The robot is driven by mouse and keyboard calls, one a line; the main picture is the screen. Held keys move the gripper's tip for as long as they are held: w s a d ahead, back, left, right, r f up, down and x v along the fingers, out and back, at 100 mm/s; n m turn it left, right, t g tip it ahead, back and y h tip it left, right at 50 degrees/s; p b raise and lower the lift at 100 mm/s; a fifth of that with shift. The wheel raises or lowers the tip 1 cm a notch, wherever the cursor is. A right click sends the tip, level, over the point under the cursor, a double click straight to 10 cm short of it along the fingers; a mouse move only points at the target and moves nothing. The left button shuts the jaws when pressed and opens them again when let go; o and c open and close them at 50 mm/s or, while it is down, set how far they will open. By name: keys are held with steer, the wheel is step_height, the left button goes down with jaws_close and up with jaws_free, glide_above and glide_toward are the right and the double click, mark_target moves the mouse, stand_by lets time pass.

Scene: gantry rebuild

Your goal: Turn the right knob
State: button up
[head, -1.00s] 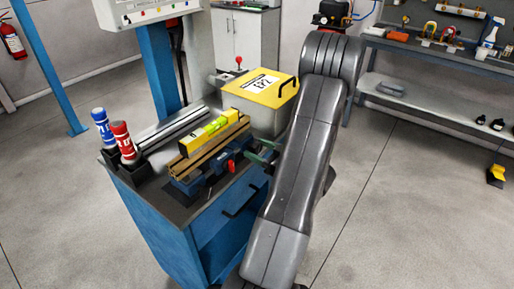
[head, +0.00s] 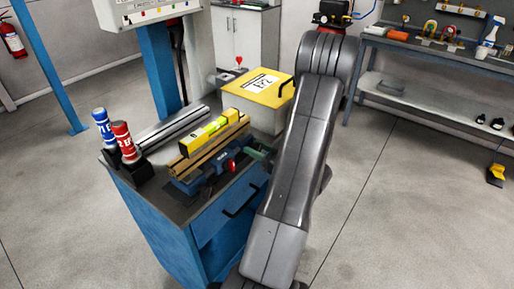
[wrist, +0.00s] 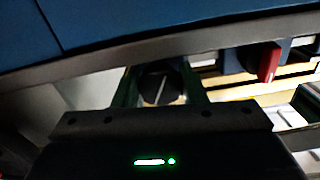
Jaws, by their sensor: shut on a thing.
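In the wrist view, a round black knob (wrist: 159,86) with a pale line across its face sits between the green fingers of my gripper (wrist: 160,90). The gripper is shut on this knob, and the pale line is slightly tilted from upright. A red knob (wrist: 268,63) is to the right in the wrist view, apart from the fingers. In the head view the red knob (head: 231,166) is on the front of the blue vise-like fixture (head: 195,180). My gripper (head: 258,150) is just right of it, mostly behind my grey arm, which hides the black knob.
The fixture stands on a blue cabinet (head: 165,225). A yellow level (head: 208,133) lies on top of the fixture. A yellow-lidded box (head: 258,87), and red (head: 123,140) and blue (head: 102,125) bottles stand nearby.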

steer(key=o, duration=1)
steer(key=b+v, duration=0.2)
steer(key=v, duration=1.2)
steer(key=shift+a, duration=0.15)
steer(key=p+x, duration=0.2)
steer(key=x, duration=1.1)
steer(key=shift+w+a, duration=0.25)
steer(key=shift+w, duration=0.05)
steer(key=shift+d, duration=0.1)
